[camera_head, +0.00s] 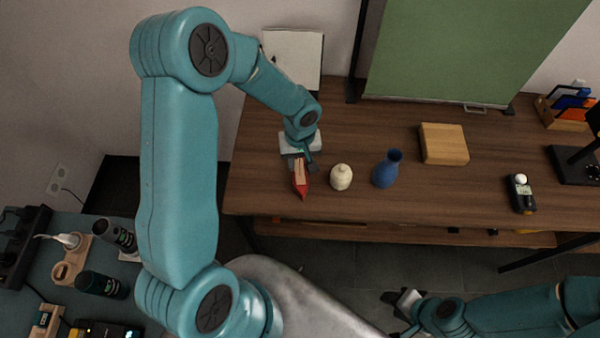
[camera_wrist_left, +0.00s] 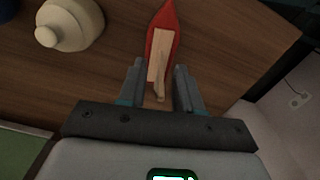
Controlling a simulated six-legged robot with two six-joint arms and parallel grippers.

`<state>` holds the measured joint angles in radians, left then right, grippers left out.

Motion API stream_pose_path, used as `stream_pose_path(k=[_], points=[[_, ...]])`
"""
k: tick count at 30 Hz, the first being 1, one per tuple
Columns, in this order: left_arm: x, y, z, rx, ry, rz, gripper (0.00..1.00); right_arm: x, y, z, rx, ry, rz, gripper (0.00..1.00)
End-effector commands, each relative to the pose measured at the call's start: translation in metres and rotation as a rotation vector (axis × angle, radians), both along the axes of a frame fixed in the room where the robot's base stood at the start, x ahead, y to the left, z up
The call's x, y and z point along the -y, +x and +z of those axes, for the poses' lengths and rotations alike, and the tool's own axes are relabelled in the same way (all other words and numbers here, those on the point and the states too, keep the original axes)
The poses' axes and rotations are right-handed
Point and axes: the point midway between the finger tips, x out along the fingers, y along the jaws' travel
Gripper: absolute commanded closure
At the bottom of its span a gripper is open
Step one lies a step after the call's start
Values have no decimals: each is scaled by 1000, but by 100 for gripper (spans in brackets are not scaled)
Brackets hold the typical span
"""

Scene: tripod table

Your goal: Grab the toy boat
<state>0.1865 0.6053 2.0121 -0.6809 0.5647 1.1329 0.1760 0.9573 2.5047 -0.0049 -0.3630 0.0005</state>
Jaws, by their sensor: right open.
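The toy boat (camera_head: 302,186) is red with a light wooden deck and lies on the brown wooden table near its left end. In the left wrist view the boat (camera_wrist_left: 171,28) points away from my gripper. My left gripper (camera_head: 303,161) is low over the boat's rear end. In the left wrist view its fingers (camera_wrist_left: 159,88) stand apart, with the boat's rear part at and partly between their tips and a gap on each side. My right gripper (camera_head: 398,302) is open and empty, away from the table at the lower right.
A cream lidded jar (camera_head: 341,177) stands close right of the boat, with a blue vase (camera_head: 386,169) beyond it. A wooden block (camera_head: 444,144) and a dark device (camera_head: 521,193) lie further right. The table's front edge is close to the boat.

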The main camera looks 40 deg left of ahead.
Motion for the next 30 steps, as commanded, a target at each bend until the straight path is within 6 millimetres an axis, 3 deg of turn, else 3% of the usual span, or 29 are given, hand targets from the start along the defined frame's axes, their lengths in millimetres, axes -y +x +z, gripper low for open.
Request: stream_pose_path(k=[8, 11, 12, 23, 26, 30], points=[[0, 1, -4, 1, 0, 1, 66, 0, 0, 0, 0, 0, 0, 57], [0, 1, -4, 1, 0, 1, 98, 0, 0, 0, 0, 0, 0, 57], [0, 1, -4, 1, 0, 0, 100, 0, 0, 0, 0, 0, 0, 57], [0, 1, -2, 2, 1, 0, 100, 0, 0, 0, 0, 0, 0, 57], [0, 2, 4, 3, 1, 0, 100, 0, 0, 0, 0, 0, 0, 57], [0, 2, 26, 6, 2, 1, 100, 0, 0, 0, 0, 0, 0, 57]])
